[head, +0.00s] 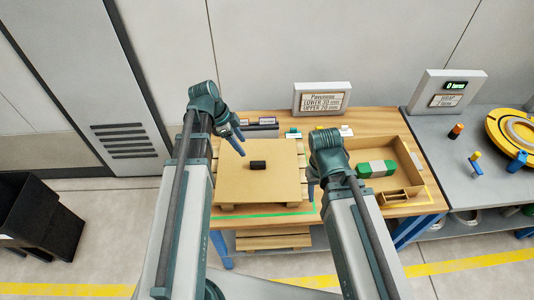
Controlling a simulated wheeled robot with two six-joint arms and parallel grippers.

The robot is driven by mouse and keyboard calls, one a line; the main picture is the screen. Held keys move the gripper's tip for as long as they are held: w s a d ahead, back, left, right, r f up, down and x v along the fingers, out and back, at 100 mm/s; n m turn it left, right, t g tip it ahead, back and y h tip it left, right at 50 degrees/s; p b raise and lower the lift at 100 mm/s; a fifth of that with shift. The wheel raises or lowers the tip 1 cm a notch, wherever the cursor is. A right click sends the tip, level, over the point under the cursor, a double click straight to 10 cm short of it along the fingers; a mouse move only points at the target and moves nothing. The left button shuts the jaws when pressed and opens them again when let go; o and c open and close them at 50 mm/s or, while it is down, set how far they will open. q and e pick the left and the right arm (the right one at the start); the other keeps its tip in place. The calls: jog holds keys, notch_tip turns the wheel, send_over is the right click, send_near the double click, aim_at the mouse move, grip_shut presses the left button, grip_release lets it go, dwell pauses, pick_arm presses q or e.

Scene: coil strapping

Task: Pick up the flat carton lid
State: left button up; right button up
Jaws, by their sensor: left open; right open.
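A flat tan square panel (230,183), which looks like the carton lid, lies on a slatted wooden pallet (300,147) on the workbench. A small black block (258,165) rests on its middle. My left gripper (238,142) is open and empty, over the panel's back left corner. My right gripper (311,188) is open, near the panel's right edge, between it and a shallow open carton. I cannot tell the exact height of either gripper above the bench.
The shallow open carton (405,155) on the right holds a green block (376,169) and a small wooden divided piece (397,196). A sign (322,98) and small coloured items stand behind. A grey bench with a yellow ring (512,130) is further right. A black bin (38,215) stands left.

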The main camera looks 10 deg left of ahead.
pick_arm(q)
jog(key=w, duration=0.1)
jog(key=b, duration=0.8)
send_over(256, 163)
jog(key=a, duration=0.2)
jog(key=shift+m, duration=0.3)
notch_tip(256, 163, down, 7)
jog(key=shift+s+a+f, duration=0.1)
jog(key=shift+d+f, duration=0.2)
jog(key=shift+f, duration=0.1)
jog(key=b+x, duration=0.4)
jog(key=shift+f, duration=0.25)
jog(key=shift+d+f+b, duration=0.2)
jog(key=shift+f+b, duration=0.1)
jog(key=shift+b, duration=0.2)
jog(key=shift+r, duration=0.1)
